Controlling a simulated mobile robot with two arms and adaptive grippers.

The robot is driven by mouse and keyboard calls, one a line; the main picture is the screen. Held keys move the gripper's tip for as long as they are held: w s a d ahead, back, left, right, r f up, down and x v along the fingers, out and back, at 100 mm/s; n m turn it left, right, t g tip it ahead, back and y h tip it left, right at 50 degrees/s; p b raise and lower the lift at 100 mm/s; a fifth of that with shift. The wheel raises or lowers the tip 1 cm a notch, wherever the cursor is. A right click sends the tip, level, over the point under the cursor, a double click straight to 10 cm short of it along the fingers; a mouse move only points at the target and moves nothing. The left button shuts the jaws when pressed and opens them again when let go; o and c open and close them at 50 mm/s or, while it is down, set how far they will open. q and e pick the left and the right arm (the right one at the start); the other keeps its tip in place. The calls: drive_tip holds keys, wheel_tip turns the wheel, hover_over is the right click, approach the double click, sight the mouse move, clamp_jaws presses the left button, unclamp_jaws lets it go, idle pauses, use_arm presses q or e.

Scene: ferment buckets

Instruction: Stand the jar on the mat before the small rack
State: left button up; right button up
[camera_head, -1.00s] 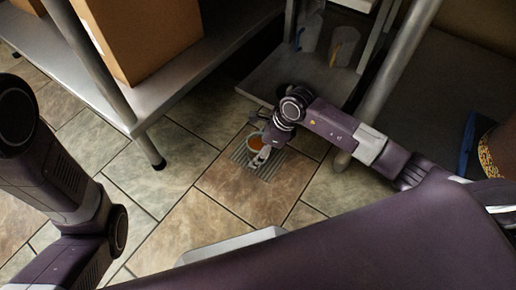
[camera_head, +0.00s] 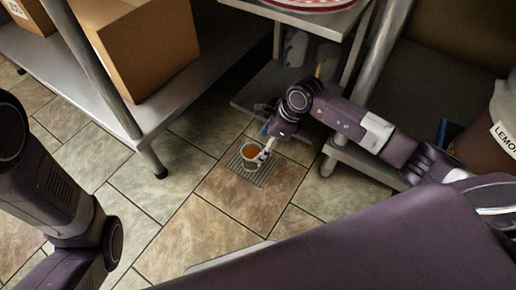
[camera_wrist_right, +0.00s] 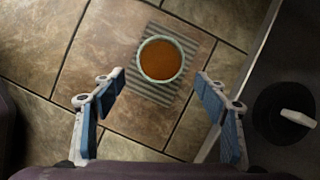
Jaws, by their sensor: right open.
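The jar (camera_head: 252,152), a pale-rimmed vessel with orange-brown contents, stands upright on the grey striped mat (camera_head: 262,172) on the tiled floor. In the right wrist view the jar (camera_wrist_right: 161,60) is seen from above, with mat stripes (camera_wrist_right: 150,92) around it. My right gripper (camera_head: 265,152) is just beside the jar in the head view. In the right wrist view its blue-padded fingers (camera_wrist_right: 162,88) are spread wide, with a gap between them and the jar. The small rack (camera_head: 258,92) stands just behind the mat. My left arm shows at the left, but its gripper is out of view.
A metal shelf with cardboard boxes (camera_head: 150,50) stands at the left, its leg near the tiles. Clear containers (camera_head: 295,48) sit on the small rack's lower shelf. A bucket with a lemon label (camera_head: 505,125) is at the right. Floor left of the mat is clear.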

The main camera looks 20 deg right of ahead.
drive_tip(key=shift+p+v, duration=0.35)
drive_tip(key=shift+v, duration=0.65)
